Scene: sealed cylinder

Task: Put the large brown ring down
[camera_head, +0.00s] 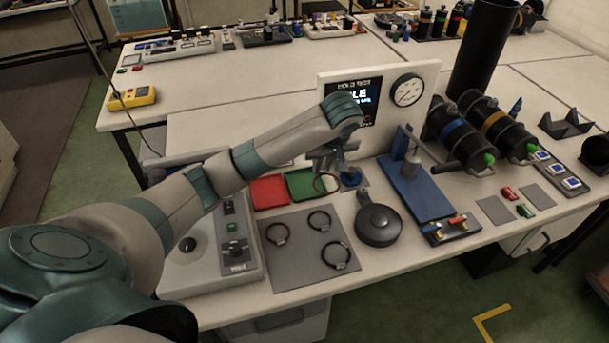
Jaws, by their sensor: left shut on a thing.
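My left gripper (328,166) reaches in from the left and points down over the table, in front of the display panel. It is shut on a brown ring (317,188), which hangs from the fingertips at the right part of the green tray (301,195). I cannot tell whether the ring touches the tray. Three dark rings lie apart on a grey mat (299,272): a left ring (270,242), an upper right ring (328,226) and a lower right ring (347,262). My right gripper is not in view.
A red tray (269,192) adjoins the green one on the left. A round dark device with a handle (379,226) stands right of the mat. A blue press (418,192) stands farther right. The panel with a gauge (407,90) rises behind. A grey control box (207,254) stands left.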

